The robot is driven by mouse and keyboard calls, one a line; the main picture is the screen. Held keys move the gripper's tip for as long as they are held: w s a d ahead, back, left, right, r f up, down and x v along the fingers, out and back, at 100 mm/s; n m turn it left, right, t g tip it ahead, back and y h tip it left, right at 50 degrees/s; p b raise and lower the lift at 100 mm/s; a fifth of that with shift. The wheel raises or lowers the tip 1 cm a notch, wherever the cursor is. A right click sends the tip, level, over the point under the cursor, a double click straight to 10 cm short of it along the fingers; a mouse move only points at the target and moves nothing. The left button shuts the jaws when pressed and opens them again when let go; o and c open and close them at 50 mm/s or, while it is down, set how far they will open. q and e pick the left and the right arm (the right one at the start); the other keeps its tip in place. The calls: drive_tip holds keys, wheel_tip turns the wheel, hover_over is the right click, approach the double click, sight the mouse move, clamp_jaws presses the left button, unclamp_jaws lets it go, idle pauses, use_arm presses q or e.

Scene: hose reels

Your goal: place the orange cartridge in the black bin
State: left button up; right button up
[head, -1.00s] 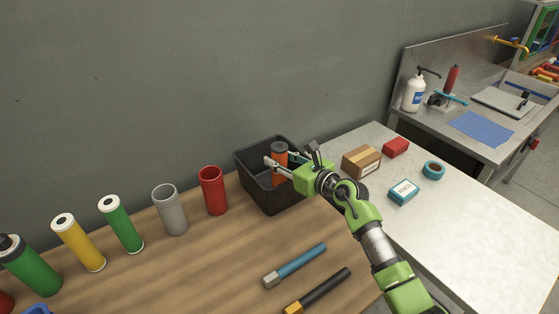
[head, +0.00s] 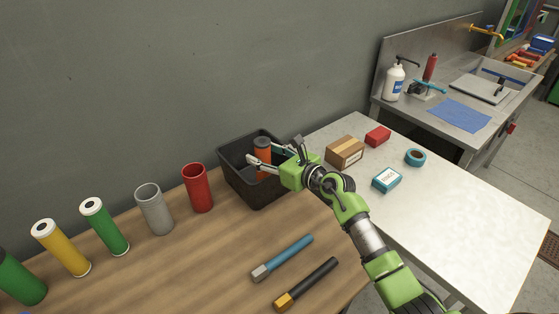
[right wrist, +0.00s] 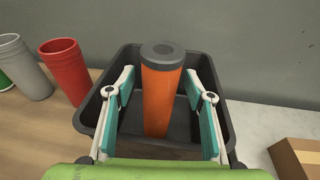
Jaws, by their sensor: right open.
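The orange cartridge (head: 263,156) with a dark grey cap stands upright inside the black bin (head: 262,194). In the right wrist view the cartridge (right wrist: 162,95) stands in the middle of the bin (right wrist: 82,118). My right gripper (head: 267,157) is open at the bin, with one finger on each side of the cartridge. In the right wrist view a gap shows between the cartridge and each finger of the right gripper (right wrist: 160,92). The cartridge's lower end is hidden by the bin wall in the head view. My left gripper is out of view.
A red cup (head: 197,189), a grey cup (head: 154,211), green tubes (head: 104,228) and a yellow tube (head: 62,250) stand left of the bin. Two tools, one with a blue handle (head: 285,257), lie in front. A cardboard box (head: 345,153) stands right on the pale table (head: 450,215).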

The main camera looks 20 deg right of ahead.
drive_tip(key=b+v, duration=0.1)
drive_tip(key=v, duration=1)
drive_tip(key=shift+d, duration=0.1)
